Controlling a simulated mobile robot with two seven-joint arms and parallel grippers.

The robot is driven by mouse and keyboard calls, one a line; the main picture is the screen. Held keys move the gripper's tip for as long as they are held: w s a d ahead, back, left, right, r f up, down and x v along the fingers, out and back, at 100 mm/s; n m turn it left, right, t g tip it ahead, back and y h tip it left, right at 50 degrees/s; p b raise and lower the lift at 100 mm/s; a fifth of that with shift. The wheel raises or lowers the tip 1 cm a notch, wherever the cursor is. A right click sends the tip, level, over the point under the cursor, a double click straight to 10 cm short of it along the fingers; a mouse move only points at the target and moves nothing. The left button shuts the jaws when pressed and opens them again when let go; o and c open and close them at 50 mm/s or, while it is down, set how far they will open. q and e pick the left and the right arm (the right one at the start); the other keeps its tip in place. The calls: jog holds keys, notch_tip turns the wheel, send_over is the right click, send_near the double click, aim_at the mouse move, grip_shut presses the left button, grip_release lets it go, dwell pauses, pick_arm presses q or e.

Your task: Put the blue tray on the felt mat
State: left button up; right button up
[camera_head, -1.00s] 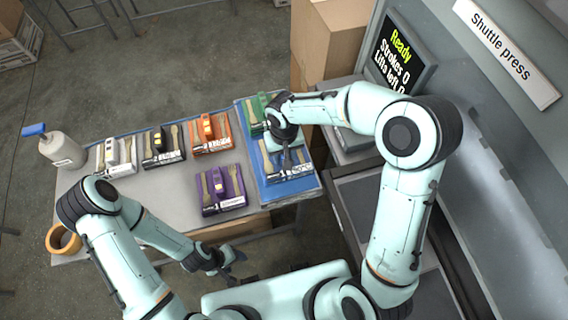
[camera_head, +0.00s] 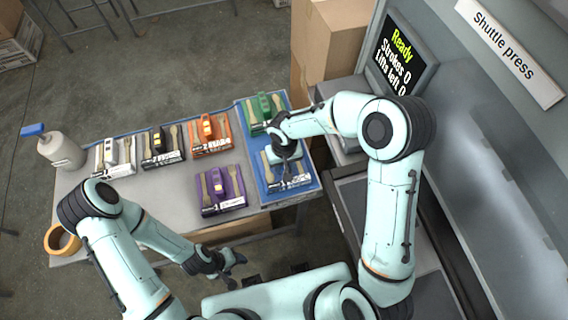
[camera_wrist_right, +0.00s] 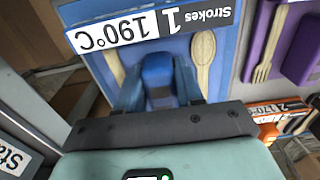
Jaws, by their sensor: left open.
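The blue tray (camera_head: 294,180) lies at the right end of the table, with a wooden spoon and fork and a "190°C, 1 Strokes" label (camera_wrist_right: 152,28). My right gripper (camera_head: 286,152) is down over it. In the right wrist view, its fingers stand on both sides of the tray's blue handle (camera_wrist_right: 158,75); whether they press on it I cannot tell. The tray lies on a blue surface (camera_head: 308,192); a grey surface (camera_head: 172,190) covers the table to its left. I cannot tell which is the felt mat. My left gripper (camera_head: 234,268) is open and empty in front of the table.
A green tray (camera_head: 260,112) lies just behind the blue one. Orange (camera_head: 210,134), black (camera_head: 162,147), white (camera_head: 116,156) and purple (camera_head: 222,190) trays lie on the grey part. A bottle (camera_head: 62,150) and tape roll (camera_head: 62,242) are at left. The press (camera_head: 490,180) stands right.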

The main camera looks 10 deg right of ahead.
jog(key=o, duration=0.4)
jog(key=shift+s, duration=0.1)
notch_tip(320, 180, up, 12)
jog(key=p, duration=0.1)
jog(key=shift+r, duration=0.15)
dwell(0.6)
